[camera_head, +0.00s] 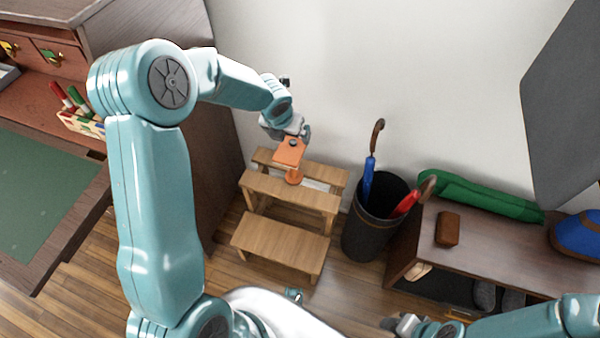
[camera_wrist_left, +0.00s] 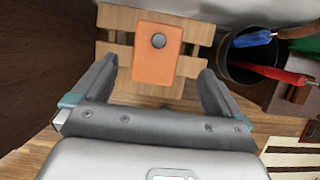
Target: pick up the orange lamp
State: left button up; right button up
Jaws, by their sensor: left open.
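The orange lamp (camera_head: 290,153) stands on the wooden step stool (camera_head: 282,243), on an upper step. It has a boxy orange head and a round orange base. In the left wrist view the lamp (camera_wrist_left: 157,60) shows its head from above, with a dark round knob on top. My left gripper (camera_head: 296,132) is at the lamp's head in the head view. In the wrist view its two open fingers (camera_wrist_left: 158,80) lie left and right of the lamp head, with gaps on both sides. My right gripper (camera_head: 405,323) is low at the right, far from the lamp; its jaws are unclear.
A dark bin (camera_head: 372,236) with a blue and a red umbrella stands right of the stool. A dark bench (camera_head: 480,245) holds a green rolled item (camera_head: 480,198) and a brown case (camera_head: 447,229). A desk (camera_head: 50,215) stands at the left. The wall is behind.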

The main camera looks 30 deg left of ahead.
aim_at(292, 143)
pick_arm(q)
jog(key=b+x, duration=0.1)
jog(key=x, duration=0.6)
jog(key=shift+a+f+b, duration=0.2)
jog(key=shift+f+b, duration=0.1)
jog(key=b+x, duration=0.1)
jog(key=x, duration=0.4)
jog(key=shift+f+b, duration=0.15)
jog(key=shift+b, duration=0.15)
jog(key=shift+c, duration=0.3)
jog(key=shift+w, duration=0.1)
jog(key=c, duration=1.3)
jog(key=shift+d, duration=0.1)
jog(key=shift+c, duration=0.2)
